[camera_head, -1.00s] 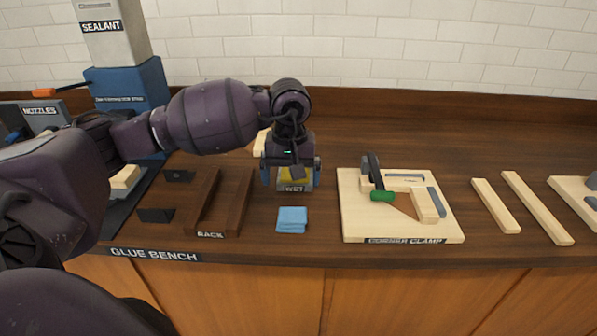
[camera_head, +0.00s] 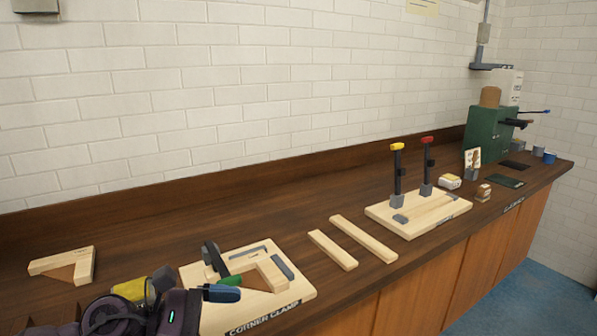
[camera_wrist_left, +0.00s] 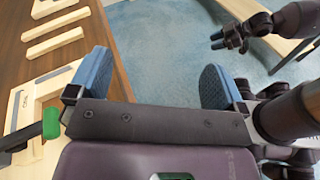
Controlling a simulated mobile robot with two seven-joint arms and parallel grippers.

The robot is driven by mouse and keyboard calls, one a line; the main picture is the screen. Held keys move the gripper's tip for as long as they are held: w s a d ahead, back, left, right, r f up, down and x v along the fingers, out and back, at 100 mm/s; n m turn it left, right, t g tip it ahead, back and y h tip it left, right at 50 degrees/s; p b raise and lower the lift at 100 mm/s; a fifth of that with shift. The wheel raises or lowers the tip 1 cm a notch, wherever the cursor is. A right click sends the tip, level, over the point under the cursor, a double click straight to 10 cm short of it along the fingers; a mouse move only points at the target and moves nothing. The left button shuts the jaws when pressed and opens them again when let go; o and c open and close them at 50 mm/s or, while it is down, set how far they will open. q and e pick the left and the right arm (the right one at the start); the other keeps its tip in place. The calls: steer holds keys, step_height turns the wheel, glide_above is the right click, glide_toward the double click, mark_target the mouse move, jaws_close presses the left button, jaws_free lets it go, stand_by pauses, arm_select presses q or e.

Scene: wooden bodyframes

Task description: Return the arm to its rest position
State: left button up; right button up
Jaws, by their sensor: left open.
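My left gripper (camera_head: 192,288) is at the bottom left of the head view, in front of the corner clamp board (camera_head: 305,291). Its blue fingers are wide apart in the left wrist view (camera_wrist_left: 152,75), with only floor and bench edge between them, so it is open and empty. My right gripper (camera_wrist_left: 228,40) shows small at the top right of the left wrist view, over the floor. Whether its fingers are apart is too small to tell. The right arm is not in the head view.
A joined wooden corner piece (camera_head: 80,266) lies at the far left. A yellow object (camera_head: 129,290) is partly hidden by my left gripper. Two loose wood strips (camera_head: 333,250) (camera_head: 364,239) lie mid-bench. Beyond them are a clamp board (camera_head: 382,214) and a green machine (camera_head: 486,133).

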arm_select(q)
steer(key=w+a+r+n+t+y, duration=0.1)
steer(key=a+r+n+t, duration=0.1)
steer(key=n+t, duration=0.65)
steer(key=w+a+r+n+t, duration=0.15)
steer(key=n+t, duration=0.35)
steer(key=n, duration=0.6)
steer(key=s+a+f+n+t+y, duration=0.15)
steer(key=a+f+n+y, duration=0.3)
steer(key=n+y, duration=0.5)
steer(key=s+a+f+n+y, duration=0.2)
steer(key=a+f+n+y, duration=0.3)
steer(key=n, duration=0.7)
steer(key=s+a+f+n+g+y, duration=0.1)
steer(key=s+a+f+n+g, duration=0.1)
steer(key=s+f+n+g, duration=0.7)
steer(key=s+a+f+n+g, duration=0.1)
steer(key=s+f+n+g, duration=0.45)
steer(key=s, duration=0.65)
steer(key=w+f+m+t, duration=0.1)
steer(key=w+f+t, duration=0.6)
steer(key=f, duration=0.3)
steer(key=shift+a+t, duration=0.15)
steer(key=shift+t, duration=0.4)
steer(key=shift+f+h, duration=0.1)
steer(key=shift+h, duration=0.15)
